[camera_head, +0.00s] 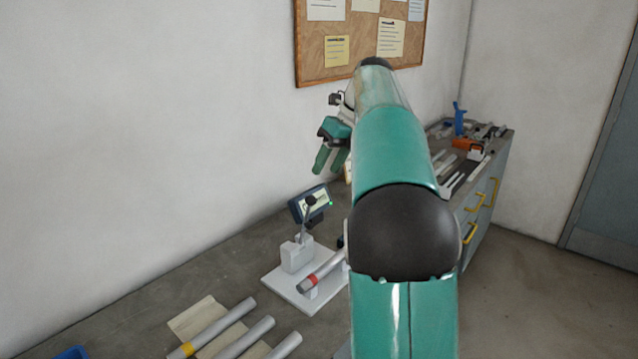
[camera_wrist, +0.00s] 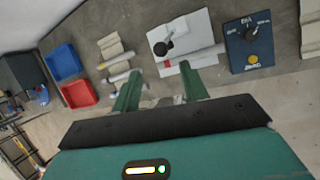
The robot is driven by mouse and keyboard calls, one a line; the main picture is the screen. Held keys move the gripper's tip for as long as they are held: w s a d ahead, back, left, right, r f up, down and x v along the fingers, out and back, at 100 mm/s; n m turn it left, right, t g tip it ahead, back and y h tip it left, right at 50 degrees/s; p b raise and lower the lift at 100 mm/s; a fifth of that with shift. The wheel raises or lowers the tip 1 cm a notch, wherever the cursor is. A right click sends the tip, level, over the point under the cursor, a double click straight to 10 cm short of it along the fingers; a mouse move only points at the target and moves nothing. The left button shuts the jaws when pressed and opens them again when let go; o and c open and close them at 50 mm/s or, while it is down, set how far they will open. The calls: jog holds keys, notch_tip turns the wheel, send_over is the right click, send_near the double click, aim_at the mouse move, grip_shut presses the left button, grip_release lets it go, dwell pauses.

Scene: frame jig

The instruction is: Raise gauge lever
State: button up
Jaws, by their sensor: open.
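The gauge is a white base plate (camera_head: 275,283) with a pale block (camera_head: 297,256) on the bench. Its lever, a thin rod with a black knob (camera_head: 311,201), stands roughly upright from the block in the head view. My gripper (camera_head: 331,161) has green fingers, apart and empty, in the air above and beyond the gauge. In the wrist view the gripper (camera_wrist: 160,91) points towards the plate.
A blue box with a dial (camera_wrist: 248,43) sits right of the plate in the wrist view. Several tubes (camera_head: 222,327) lie left. Blue (camera_wrist: 62,63) and red (camera_wrist: 78,93) bins stand further left. The wall is close behind.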

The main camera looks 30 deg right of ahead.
jog(key=v, duration=0.3)
dwell(0.5)
